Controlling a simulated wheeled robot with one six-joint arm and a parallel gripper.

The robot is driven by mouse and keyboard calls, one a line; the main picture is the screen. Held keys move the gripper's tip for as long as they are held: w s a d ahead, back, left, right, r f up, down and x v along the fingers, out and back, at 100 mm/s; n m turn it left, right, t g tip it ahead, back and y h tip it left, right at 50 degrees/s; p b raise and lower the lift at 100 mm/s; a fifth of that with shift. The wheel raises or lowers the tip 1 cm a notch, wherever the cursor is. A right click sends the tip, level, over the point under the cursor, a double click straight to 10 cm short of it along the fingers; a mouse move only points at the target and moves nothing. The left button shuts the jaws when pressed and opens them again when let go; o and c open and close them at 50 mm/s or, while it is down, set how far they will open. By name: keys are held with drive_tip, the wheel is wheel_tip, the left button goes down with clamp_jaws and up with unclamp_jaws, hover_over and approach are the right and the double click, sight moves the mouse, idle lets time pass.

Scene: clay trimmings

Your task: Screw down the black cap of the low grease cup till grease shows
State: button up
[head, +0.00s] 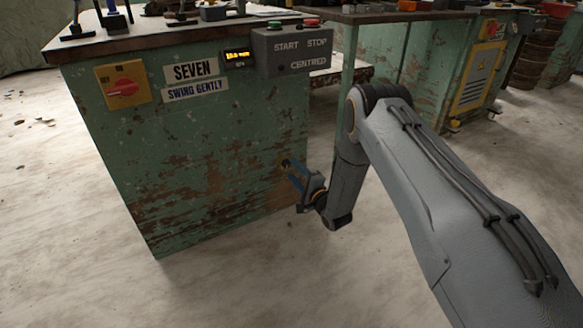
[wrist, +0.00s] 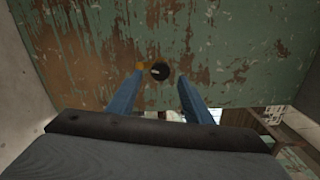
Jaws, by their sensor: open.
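The black cap (wrist: 160,71) of the low grease cup shows as a small dark round shape on the worn green cabinet face in the wrist view. My gripper (wrist: 159,75) is open, with its two blue fingers on either side of the cap and a gap to each. I cannot tell whether the fingertips reach level with it. In the head view my gripper (head: 288,168) is low at the right part of the cabinet front, and the cap (head: 286,162) is a small dark spot by the fingertips. A small orange-yellow patch (wrist: 140,65) lies left of the cap. I cannot make out any grease.
The green cabinet (head: 190,165) carries a red rotary switch (head: 123,88), a "SEVEN / SWING GENTLY" sign (head: 195,71), a lit display (head: 237,54) and a START/STOP box (head: 291,52). Another bench (head: 410,70) stands behind. The floor (head: 230,285) in front is clear.

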drive_tip(key=p+v, duration=0.1)
drive_tip(key=v, duration=0.4)
drive_tip(key=shift+w, duration=0.1)
